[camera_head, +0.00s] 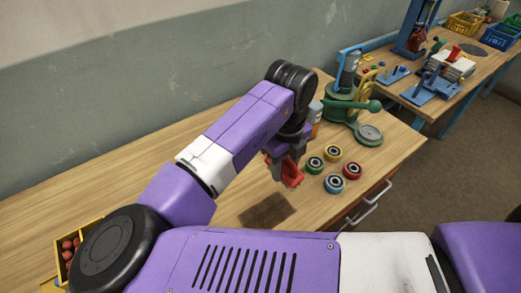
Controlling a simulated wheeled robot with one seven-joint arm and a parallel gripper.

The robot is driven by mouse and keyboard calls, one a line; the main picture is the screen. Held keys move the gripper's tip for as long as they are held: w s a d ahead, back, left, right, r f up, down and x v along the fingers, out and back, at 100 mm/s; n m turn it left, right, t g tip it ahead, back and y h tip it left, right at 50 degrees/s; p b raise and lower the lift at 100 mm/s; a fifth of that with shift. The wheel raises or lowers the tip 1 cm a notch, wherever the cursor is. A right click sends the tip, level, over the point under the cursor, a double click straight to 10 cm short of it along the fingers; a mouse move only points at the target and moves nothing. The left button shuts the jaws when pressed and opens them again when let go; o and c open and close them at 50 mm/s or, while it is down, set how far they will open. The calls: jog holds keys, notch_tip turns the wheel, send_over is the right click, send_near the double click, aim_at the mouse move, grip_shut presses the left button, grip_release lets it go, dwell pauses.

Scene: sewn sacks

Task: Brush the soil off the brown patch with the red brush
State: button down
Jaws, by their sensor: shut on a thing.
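The brown patch (267,211) lies flat on the wooden table, a dark, roughly four-sided area in front of my arm. My gripper (287,168) is above the table, up and to the right of the patch. It is shut on the red brush (291,175), which hangs below the fingers. The brush looks apart from the patch. Part of the brush and the fingers are hidden by my wrist, and I cannot tell how high the brush is above the table.
A yellow box (64,245) is at the left. The table left of the patch looks clear.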

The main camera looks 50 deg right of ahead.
aim_at(288, 178)
jog(key=shift+s+d+m, duration=0.2)
jog(key=shift+s+m, duration=0.3)
jog(key=shift+s, duration=0.1)
jog(key=shift+d, duration=0.1)
jog(key=shift+f+m, duration=0.1)
jog(key=shift+m, duration=0.3)
jog(key=shift+f+b, duration=1.9)
jog(key=shift+f, duration=0.45)
